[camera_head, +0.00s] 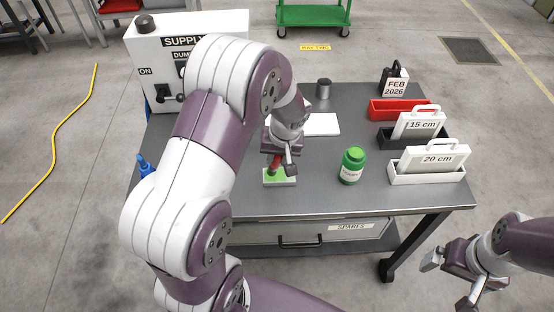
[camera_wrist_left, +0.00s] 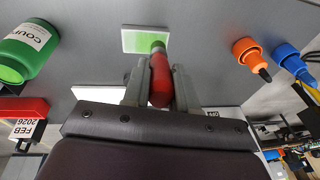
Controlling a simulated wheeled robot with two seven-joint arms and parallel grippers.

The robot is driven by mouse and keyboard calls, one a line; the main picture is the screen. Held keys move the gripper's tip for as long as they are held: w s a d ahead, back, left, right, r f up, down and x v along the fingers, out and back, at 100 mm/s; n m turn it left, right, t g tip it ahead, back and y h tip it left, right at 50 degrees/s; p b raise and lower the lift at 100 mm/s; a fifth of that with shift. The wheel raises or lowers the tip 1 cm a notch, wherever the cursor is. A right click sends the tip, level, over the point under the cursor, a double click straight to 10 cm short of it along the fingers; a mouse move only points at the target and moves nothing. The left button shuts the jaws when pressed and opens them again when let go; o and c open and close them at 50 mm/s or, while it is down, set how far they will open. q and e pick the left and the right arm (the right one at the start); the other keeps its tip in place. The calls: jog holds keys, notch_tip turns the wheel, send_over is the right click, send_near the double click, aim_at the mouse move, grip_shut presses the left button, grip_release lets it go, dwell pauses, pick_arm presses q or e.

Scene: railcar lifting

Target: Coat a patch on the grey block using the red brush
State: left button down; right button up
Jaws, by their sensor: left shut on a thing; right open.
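The red brush (camera_head: 275,163) is in my left gripper (camera_head: 281,165), tilted, its tip down at the small block (camera_head: 291,179). In the left wrist view my left gripper (camera_wrist_left: 160,85) is shut on the red handle (camera_wrist_left: 160,82). The brush's green end (camera_wrist_left: 157,46) meets or overlaps the block (camera_wrist_left: 126,49); exact contact is hard to tell. The block's top is largely green with a pale border. A green bottle (camera_head: 352,167) with a white label stands right of the block. My right gripper (camera_head: 449,284) is open and empty, off the table's front right corner.
A white flat pad (camera_head: 322,125) and a dark cylinder (camera_head: 324,89) are behind the block. Trays and cases, including a red tray (camera_head: 400,110), line the table's right side. A supply box (camera_head: 150,60) stands back left. Orange (camera_wrist_left: 247,52) and blue (camera_wrist_left: 287,56) capped items show in the wrist view.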

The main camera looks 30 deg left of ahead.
pick_arm(q)
notch_tip(320, 180, up, 2)
jog(key=shift+w+p, duration=0.1)
jog(key=shift+p, duration=0.5)
jog(key=shift+a+p+v, duration=0.1)
jog(key=shift+p+v, duration=0.35)
jog(key=shift+v, duration=0.15)
jog(key=shift+a+p+v, duration=0.15)
jog(key=shift+p+v, duration=0.3)
jog(key=shift+v, duration=0.2)
